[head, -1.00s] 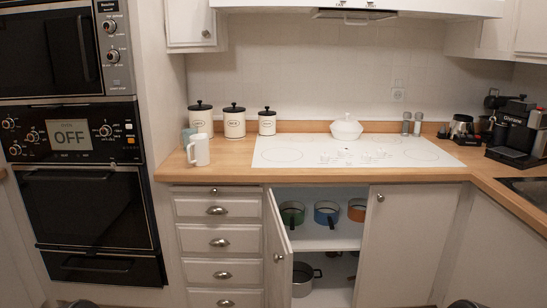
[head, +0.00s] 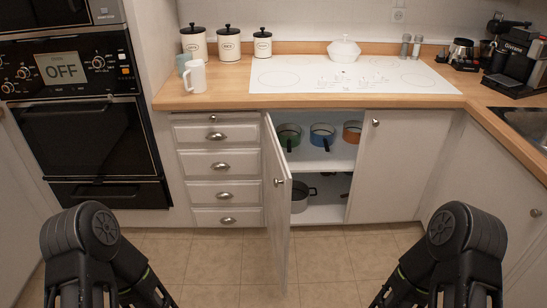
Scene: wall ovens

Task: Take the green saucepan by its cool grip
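The green saucepan (head: 285,133) sits on the upper shelf inside the open lower cabinet, at the left end of a row of pans. Its dark grip (head: 289,146) points out toward the front of the cabinet. The open left door stands close to its left side. Dark links of both my arms show at the bottom left and bottom right of the head view, well short of the cabinet. Neither gripper's fingers can be seen.
A blue saucepan (head: 322,133) and a partly hidden orange one (head: 352,131) stand to the right. A grey pot (head: 299,202) is on the lower shelf. The open cabinet door (head: 279,215) juts forward. The tiled floor (head: 213,260) in front is clear.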

